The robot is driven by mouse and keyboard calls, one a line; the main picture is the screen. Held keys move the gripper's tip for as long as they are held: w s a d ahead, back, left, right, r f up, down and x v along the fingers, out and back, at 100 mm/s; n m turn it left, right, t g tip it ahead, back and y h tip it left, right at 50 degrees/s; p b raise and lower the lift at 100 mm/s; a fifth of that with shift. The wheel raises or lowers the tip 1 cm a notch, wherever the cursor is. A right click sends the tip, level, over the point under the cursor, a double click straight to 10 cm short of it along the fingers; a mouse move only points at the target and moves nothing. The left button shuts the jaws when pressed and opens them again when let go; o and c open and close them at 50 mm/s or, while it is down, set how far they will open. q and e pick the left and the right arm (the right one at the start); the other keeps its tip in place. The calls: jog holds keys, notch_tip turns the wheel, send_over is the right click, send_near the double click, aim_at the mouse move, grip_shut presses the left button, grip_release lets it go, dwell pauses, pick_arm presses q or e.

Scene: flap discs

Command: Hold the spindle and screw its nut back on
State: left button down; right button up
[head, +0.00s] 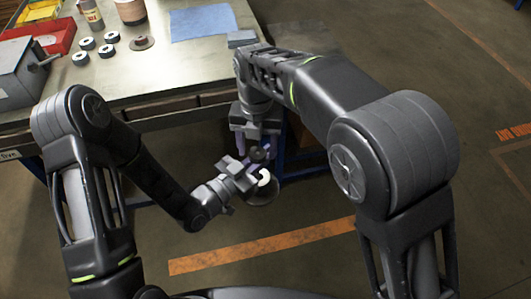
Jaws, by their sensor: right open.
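My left gripper (254,168) is in front of the bench edge and appears shut on the spindle (263,191), which shows as a grey round plate with a pale ring at the fingers. Most of the spindle's shaft is hidden by the fingers. My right gripper (260,144) points down just above the left one, open, with its fingertips close to a small dark piece at the top of the spindle. I cannot tell whether that piece is the nut or whether the fingertips touch it.
The workbench (190,75) carries several dark discs with pale centres, a brown disc (142,43), a blue cloth (203,22), a red bin (45,38) and a grey machine with a lever (22,75). The floor (300,270) in front is clear, with an orange stripe.

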jog(key=shift+f, duration=0.4)
jog(key=shift+c, duration=0.2)
grip_shut()
dwell(0.3)
jog(key=m, duration=0.6)
jog(key=shift+m, duration=0.4)
jog(key=shift+o, duration=0.7)
grip_release()
